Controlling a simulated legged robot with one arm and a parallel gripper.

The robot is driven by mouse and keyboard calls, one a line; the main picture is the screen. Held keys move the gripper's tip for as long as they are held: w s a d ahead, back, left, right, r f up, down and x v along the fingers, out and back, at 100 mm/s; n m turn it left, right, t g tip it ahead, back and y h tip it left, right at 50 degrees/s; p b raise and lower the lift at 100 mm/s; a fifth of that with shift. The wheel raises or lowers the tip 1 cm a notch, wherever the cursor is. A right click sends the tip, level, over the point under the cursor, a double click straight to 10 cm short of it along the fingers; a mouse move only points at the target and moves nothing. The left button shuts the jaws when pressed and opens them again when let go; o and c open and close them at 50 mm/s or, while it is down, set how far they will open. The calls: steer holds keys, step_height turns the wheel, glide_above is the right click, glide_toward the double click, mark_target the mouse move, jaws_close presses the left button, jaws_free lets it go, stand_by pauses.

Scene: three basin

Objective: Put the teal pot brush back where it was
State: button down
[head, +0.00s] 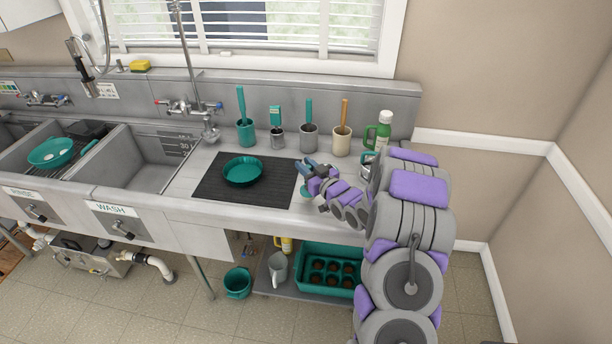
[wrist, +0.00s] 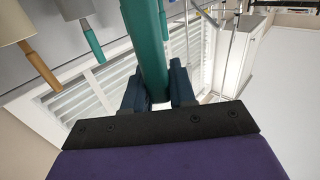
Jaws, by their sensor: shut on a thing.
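My gripper (head: 308,166) is over the right edge of the dark mat. In the wrist view, my gripper (wrist: 160,85) is shut on a teal handle (wrist: 146,45), seemingly the teal pot brush; its far end runs out of the frame. In the head view, a bit of teal (head: 305,192) shows just below my gripper. Behind stand a teal cup (head: 246,138) with a teal handle, a small metal cup (head: 277,139) with a teal-topped tool, a grey cup (head: 309,141) with a teal handle, and a cream cup (head: 341,146) with an orange handle.
A teal dish (head: 243,170) lies on the dark mat (head: 215,194). A green bottle (head: 378,135) and a metal mug (head: 367,160) stand right of the cups, close to my arm. The wash basin (head: 130,165) is to the left.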

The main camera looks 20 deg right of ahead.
steer(key=f, duration=0.1)
steer(key=a+f, duration=0.1)
steer(key=f, duration=0.1)
steer(key=shift+f+b, duration=0.25)
steer(key=shift+b, duration=0.15)
steer(key=shift+r, duration=0.1)
steer(key=c, duration=1.4)
jaws_free()
steer(key=o, duration=0.5)
steer(key=shift+d, duration=0.3)
steer(key=shift+s, duration=0.1)
